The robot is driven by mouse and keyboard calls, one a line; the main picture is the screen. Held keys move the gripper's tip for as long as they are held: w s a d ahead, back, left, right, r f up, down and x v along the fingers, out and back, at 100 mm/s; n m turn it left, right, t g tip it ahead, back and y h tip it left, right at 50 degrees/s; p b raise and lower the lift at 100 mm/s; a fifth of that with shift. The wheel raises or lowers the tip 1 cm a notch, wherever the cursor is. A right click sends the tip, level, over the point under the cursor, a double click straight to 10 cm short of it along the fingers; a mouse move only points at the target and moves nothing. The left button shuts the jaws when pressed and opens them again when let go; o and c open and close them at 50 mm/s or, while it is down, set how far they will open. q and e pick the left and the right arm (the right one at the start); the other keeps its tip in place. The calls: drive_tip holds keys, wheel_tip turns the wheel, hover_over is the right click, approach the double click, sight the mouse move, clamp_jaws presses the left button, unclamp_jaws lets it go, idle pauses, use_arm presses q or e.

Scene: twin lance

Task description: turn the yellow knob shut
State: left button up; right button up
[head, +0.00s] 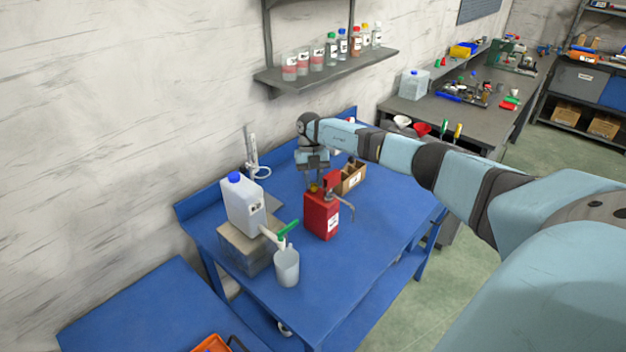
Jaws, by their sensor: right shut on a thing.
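The yellow knob (314,188) sits on top of a red can (320,217) on the blue table. It is small and partly hidden by my gripper. My right gripper (314,184) points down over the can, its fingers shut on the yellow knob. How far the knob is turned cannot be made out. A thin grey spout (346,206) comes out of the can's right side. My left gripper is not in view.
A white jug (243,208) with a blue cap and green-handled tap (288,229) stands on a block left of the can. A cup (286,267) is below the tap. A cardboard box (352,178) stands behind the can. The blue table's front right (375,235) is clear.

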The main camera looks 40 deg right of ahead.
drive_tip(key=shift+m, duration=0.6)
drive_tip(key=o, duration=0.9)
drive_tip(key=shift+o, duration=0.2)
drive_tip(key=b+v, duration=0.3)
drive_tip(key=v, duration=1)
drive_tip(key=shift+d+r, duration=0.3)
drive_tip(key=shift+r, duration=0.05)
